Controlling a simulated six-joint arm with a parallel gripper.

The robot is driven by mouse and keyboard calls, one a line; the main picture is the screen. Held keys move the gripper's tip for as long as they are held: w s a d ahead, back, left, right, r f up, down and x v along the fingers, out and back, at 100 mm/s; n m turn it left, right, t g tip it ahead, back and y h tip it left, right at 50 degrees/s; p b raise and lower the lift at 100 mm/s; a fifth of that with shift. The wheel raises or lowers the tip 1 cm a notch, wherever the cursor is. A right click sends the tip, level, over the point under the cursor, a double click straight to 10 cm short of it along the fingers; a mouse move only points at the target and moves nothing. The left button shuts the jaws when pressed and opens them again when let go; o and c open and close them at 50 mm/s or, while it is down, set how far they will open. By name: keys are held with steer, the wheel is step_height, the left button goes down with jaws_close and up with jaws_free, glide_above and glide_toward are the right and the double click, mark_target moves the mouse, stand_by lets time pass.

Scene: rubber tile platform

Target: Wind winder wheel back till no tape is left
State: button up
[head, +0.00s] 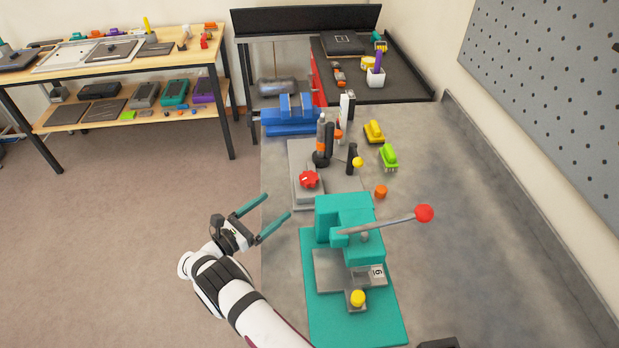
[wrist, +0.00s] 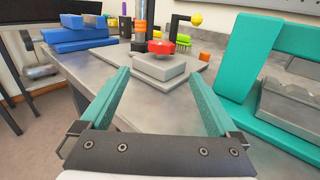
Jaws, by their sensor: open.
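A red lobed wheel (head: 309,180) sits on a grey block (head: 304,197) on the workbench. I take it to be the winder wheel; in the wrist view the same red wheel (wrist: 161,47) shows ahead, between and beyond my fingertips. No tape can be made out at it in either view. My gripper (head: 277,206) is open and empty, at the bench's left edge, lower left of the wheel in the head view and apart from it. Its two teal fingers (wrist: 158,72) are spread wide and point towards the wheel.
A teal press (head: 345,217) with a red-balled lever (head: 424,213) stands right of my gripper. A blue vise (head: 291,117), a dark post with a yellow ball (head: 358,162) and an orange cap (head: 380,191) are behind. Yellow and green brushes (head: 388,157) lie farther right.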

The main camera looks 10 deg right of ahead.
mark_target(310, 180)
steer(key=x, duration=1.4)
steer(key=shift+d, duration=0.35)
steer(key=c, duration=1.4)
steer(key=shift+w+r+n+t+y, duration=0.1)
steer(key=shift+r+n+t+y, duration=0.05)
steer(key=shift+n+t+y, duration=1)
steer(key=n+t+y, duration=0.2)
steer(key=y, duration=0.1)
